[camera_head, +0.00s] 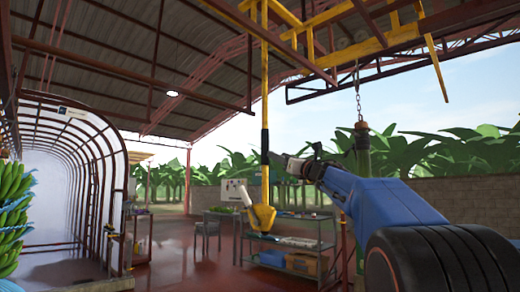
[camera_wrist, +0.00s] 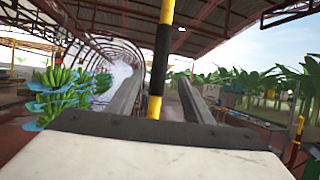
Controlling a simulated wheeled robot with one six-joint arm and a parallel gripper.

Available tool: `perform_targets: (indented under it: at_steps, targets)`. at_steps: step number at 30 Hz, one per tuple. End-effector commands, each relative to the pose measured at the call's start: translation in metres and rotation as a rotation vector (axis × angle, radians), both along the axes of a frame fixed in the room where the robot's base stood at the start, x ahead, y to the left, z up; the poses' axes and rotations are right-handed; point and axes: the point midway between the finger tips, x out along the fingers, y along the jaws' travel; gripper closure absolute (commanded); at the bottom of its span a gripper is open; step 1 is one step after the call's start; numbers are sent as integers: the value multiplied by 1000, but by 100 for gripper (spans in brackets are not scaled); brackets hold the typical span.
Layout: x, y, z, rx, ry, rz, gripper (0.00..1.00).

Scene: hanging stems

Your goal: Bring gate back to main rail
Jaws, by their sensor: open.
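A long yellow pole with a black band (camera_head: 265,110) hangs from the yellow overhead rails (camera_head: 355,50) and ends in a wide yellow foot (camera_head: 262,215). I cannot tell which overhead part is the gate. My gripper (camera_head: 293,166) is open, just right of the pole in the head view. In the wrist view, my gripper's two grey fingers (camera_wrist: 161,78) stand on either side of the yellow-and-black pole (camera_wrist: 158,62). The pole's lower part is hidden behind my gripper's body there. I cannot tell whether a finger touches it.
A chain with a green stem (camera_head: 362,142) hangs right of my gripper, partly behind my arm. A shelf with bins (camera_head: 290,250) stands behind. Green banana bunches (camera_head: 14,205) hang at the left, also in the wrist view (camera_wrist: 60,95). Open floor lies left of centre.

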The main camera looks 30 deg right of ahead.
Motion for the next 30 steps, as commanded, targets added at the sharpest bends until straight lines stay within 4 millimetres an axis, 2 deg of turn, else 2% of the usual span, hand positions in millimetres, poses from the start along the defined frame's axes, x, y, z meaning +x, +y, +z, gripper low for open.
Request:
perform_targets:
  at_steps: [9, 18, 24, 30]
  targets:
    - [53, 9, 21, 3, 0, 3, 54]
    - [96, 15, 39, 2, 0, 2, 54]
    - [119, 19, 49, 4, 1, 2, 54]
    - [131, 20, 54, 4, 1, 0, 54]
